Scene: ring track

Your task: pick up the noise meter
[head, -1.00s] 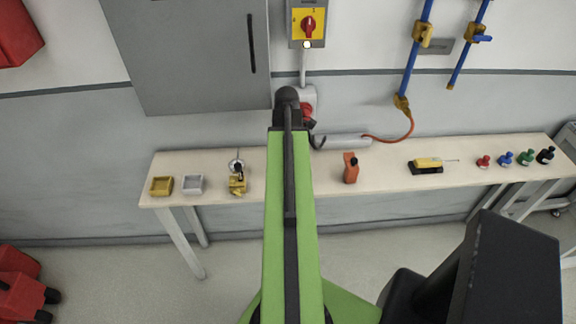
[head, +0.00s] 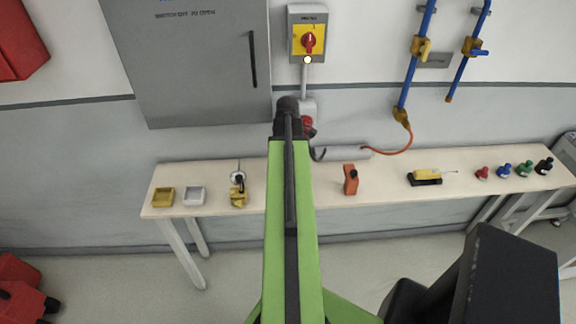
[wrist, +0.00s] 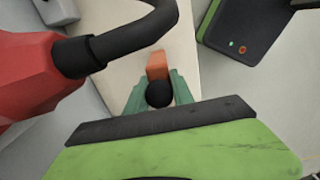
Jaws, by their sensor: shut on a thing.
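In the wrist view, the noise meter (wrist: 157,66) has an orange body and a black round ball at its near end. It sits between the teal fingers of my gripper (wrist: 158,82), which are shut on it. The ball covers part of the orange body.
The pale bench (head: 400,197) carries a gold tray (head: 163,197), a grey tray (head: 194,196), a yellow tool (head: 428,175) and several small coloured pieces. A red plug (head: 308,126) with a black cable is on the wall; a red body with black tubing fills the wrist view's left (wrist: 30,75).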

